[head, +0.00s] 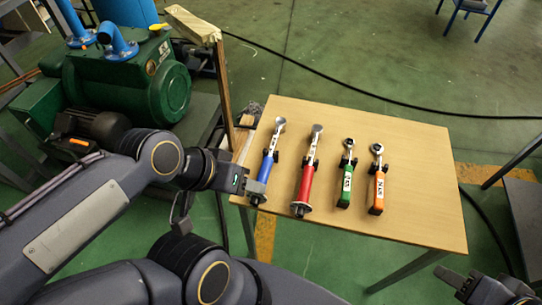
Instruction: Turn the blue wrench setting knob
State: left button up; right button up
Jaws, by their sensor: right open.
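The blue wrench (267,168) lies on the left part of the wooden table, its round head pointing away. The setting knob is at its near end, by a small grey part (256,187). My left gripper (247,184) reaches in from the left to this near end. Its fingers are small and partly merge with the wrench end, so I cannot tell whether they touch or close on the knob. My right gripper (492,284) is at the bottom right corner, open and empty, below the table edge and cut off by the frame.
A red wrench (306,184), a green wrench (345,187) and an orange wrench (377,190) lie to the right on the wooden table (425,200). The table's right side is bare. A green pump (120,85) and a wooden post (226,95) stand at left. A black cable crosses the floor.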

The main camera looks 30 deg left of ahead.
aim_at(255, 201)
jog(key=u, duration=1.25)
jog(key=k+l+u, duration=0.2)
jog(key=u, duration=0.25)
jog(key=k+l+u, duration=0.2)
jog(key=u, duration=0.3)
